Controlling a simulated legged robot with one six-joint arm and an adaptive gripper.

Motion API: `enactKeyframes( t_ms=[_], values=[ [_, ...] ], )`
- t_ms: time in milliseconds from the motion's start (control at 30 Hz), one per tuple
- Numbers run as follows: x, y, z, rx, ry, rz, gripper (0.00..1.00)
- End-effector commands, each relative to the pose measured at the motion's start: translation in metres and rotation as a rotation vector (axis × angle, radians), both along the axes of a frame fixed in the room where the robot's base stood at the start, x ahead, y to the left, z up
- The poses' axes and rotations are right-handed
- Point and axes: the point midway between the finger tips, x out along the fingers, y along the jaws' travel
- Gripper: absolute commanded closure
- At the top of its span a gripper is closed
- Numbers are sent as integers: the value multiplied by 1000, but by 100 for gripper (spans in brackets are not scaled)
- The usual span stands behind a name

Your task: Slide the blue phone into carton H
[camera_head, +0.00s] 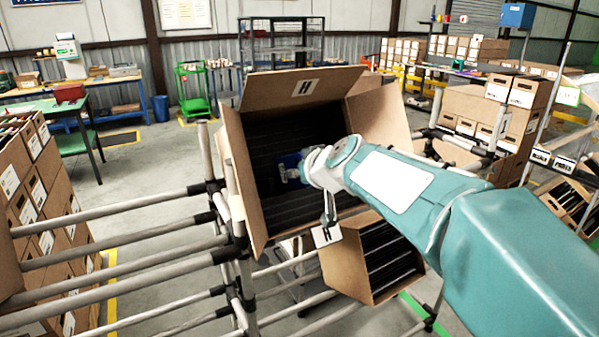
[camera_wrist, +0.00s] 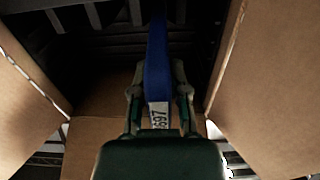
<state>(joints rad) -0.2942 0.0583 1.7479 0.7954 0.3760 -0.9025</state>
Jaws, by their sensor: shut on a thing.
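Carton H (camera_head: 232,165) is an open brown carton, tilted on a pipe rack, with an H label on its raised top flap and dark slots inside. The blue phone (camera_head: 289,165) shows at the carton's mouth, partly hidden by my arm. In the wrist view the blue phone (camera_wrist: 157,75) stands edge-on, with a white numbered label near the fingers, and its far end reaches toward the dark slots. My gripper (camera_wrist: 159,95) is shut on the phone, one finger on each side. Whether the phone's far end is inside a slot is too dark to tell.
Carton flaps (camera_wrist: 262,85) stand close on both sides of my gripper. A second slotted carton (camera_head: 345,262) hangs below right. Pipe rails (camera_head: 120,232) run along the left, beside stacked cartons (camera_head: 30,190). Open floor lies behind.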

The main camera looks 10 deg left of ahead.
Motion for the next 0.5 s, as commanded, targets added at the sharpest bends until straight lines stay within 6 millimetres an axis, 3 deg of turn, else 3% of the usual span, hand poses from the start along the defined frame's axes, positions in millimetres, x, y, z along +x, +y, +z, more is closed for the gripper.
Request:
enactKeyframes(
  t_ms=[500],
  values=[
    [4, 2, -1, 1, -2, 0, 100]
  ],
)
